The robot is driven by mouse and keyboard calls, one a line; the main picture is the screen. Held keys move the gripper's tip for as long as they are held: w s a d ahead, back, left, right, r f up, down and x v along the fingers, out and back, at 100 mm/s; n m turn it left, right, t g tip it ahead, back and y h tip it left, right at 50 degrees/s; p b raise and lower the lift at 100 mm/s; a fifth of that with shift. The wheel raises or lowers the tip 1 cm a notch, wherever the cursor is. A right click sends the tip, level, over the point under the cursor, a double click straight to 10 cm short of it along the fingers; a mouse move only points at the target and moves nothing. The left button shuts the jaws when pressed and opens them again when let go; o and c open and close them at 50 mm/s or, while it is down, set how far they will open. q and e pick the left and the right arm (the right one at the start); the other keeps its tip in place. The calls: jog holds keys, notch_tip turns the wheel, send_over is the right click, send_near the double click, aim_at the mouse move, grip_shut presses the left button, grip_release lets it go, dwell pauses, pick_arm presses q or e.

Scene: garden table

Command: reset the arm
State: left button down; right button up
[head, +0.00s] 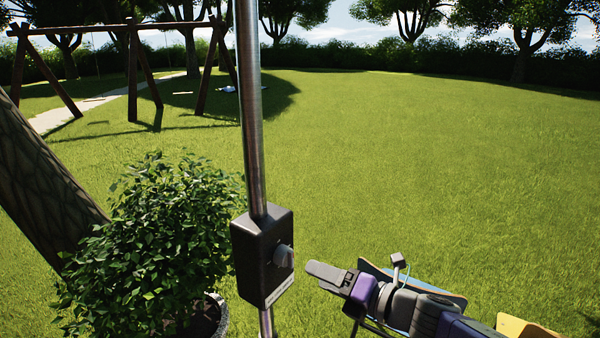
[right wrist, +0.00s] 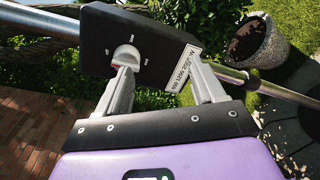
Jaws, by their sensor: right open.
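My right gripper (head: 326,275) is open and empty at the lower middle of the head view, fingers pointing left. Its fingertips are a short gap from the grey knob (head: 284,256) on the black control box (head: 258,262). In the right wrist view the two fingers (right wrist: 160,75) are spread below the box (right wrist: 140,42). The left finger overlaps the lower end of the knob (right wrist: 127,54) there; I cannot tell from that view alone whether they touch. A white label sits on the box beside the right finger. My left gripper is not in view.
A metal pole (head: 250,120) runs upright through the box. A leafy bush (head: 155,240) in a pot and a tree trunk (head: 40,185) stand left. Blue and yellow boards (head: 525,328) show lower right, near my right arm. Open lawn (head: 420,150) lies behind.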

jog(key=w+d+f+m+h+p, duration=0.1)
jog(key=w+f+m+h, duration=0.1)
jog(key=f+m, duration=0.65)
jog(key=w+d+f+m+h+p, duration=0.1)
jog(key=f+m+h+p, duration=0.1)
jog(key=f+m, duration=0.65)
jog(key=s+f+m+g+h, duration=0.1)
jog(key=s+f+m+g, duration=0.1)
jog(key=s+f+m, duration=0.2)
jog(key=s+f+m+g+h+p, duration=0.1)
jog(key=s+f+m, duration=0.3)
jog(key=f, duration=0.6)
jog(key=s+d+f+m+g+h+p, duration=0.1)
jog(key=s+f+m, duration=0.3)
jog(key=f, duration=0.4)
jog(key=shift+m+g+h, duration=0.4)
jog(key=shift+m+g, duration=0.2)
jog(key=shift+g, duration=0.2)
jog(key=s+f+m+g, duration=0.1)
jog(key=s+f+m, duration=0.1)
jog(key=s, duration=0.2)
jog(key=s+f+m+g+p, duration=0.1)
jog(key=s+f+m+g, duration=0.1)
jog(key=s, duration=0.2)
jog(key=s+f+m+g+h, duration=0.1)
jog(key=s+f+m, duration=0.1)
jog(key=s, duration=0.3)
jog(key=shift+d+f+m+g, duration=0.2)
jog(key=shift+m+g, duration=0.1)
jog(key=shift+m, duration=0.2)
